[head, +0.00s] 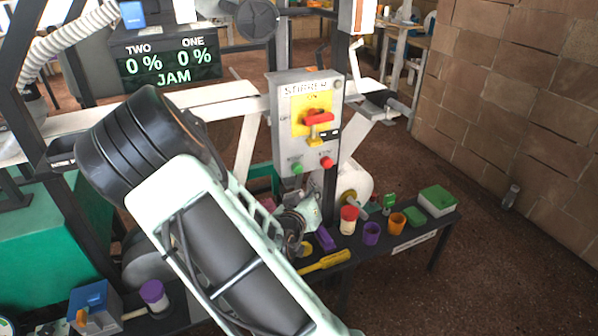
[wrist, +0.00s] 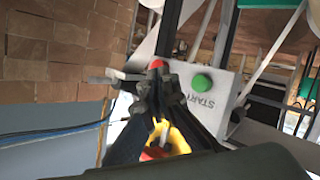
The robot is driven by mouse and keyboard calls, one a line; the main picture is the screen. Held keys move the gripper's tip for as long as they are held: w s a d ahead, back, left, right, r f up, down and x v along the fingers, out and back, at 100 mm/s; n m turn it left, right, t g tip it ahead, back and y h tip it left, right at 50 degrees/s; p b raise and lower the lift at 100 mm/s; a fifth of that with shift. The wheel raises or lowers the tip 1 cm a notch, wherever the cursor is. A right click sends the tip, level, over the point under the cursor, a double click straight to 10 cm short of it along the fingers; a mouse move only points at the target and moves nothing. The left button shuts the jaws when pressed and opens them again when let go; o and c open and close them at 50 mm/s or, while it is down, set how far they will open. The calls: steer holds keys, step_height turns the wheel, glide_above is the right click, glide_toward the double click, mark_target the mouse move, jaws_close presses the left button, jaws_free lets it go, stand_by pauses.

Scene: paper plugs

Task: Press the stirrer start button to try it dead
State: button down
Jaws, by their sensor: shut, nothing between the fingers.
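The grey stirrer box (head: 284,135) is mounted on a post. The green start button (head: 297,168) is at its lower left and the red button (head: 327,162) at its lower right. A red switch handle (head: 318,117) lies roughly crosswise on a yellow plate, with a black and yellow piece below. The wrist view is upside down; it shows the green start button (wrist: 202,83) right of my gripper (wrist: 158,75), which is shut and empty. The fingertips overlap the red button (wrist: 158,64) in the picture; contact cannot be told. The head view does not show my gripper clearly.
A dark bench (head: 405,246) below the box holds cups, a yellow-handled tool (head: 325,262) and a green-lidded box (head: 437,201). A display (head: 168,65) reads JAM and 0 % twice.

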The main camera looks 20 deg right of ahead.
steer(key=w, duration=0.7)
steer(key=shift+w, duration=0.15)
steer(key=shift+w+a, duration=0.1)
steer(key=shift+w, duration=0.05)
stand_by(1.2)
steer(key=shift+w, duration=0.3)
steer(key=shift+w, duration=0.5)
stand_by(0.8)
steer(key=shift+s, duration=0.9)
steer(key=shift+s, duration=0.1)
steer(key=s, duration=0.4)
steer(key=shift+s, duration=0.4)
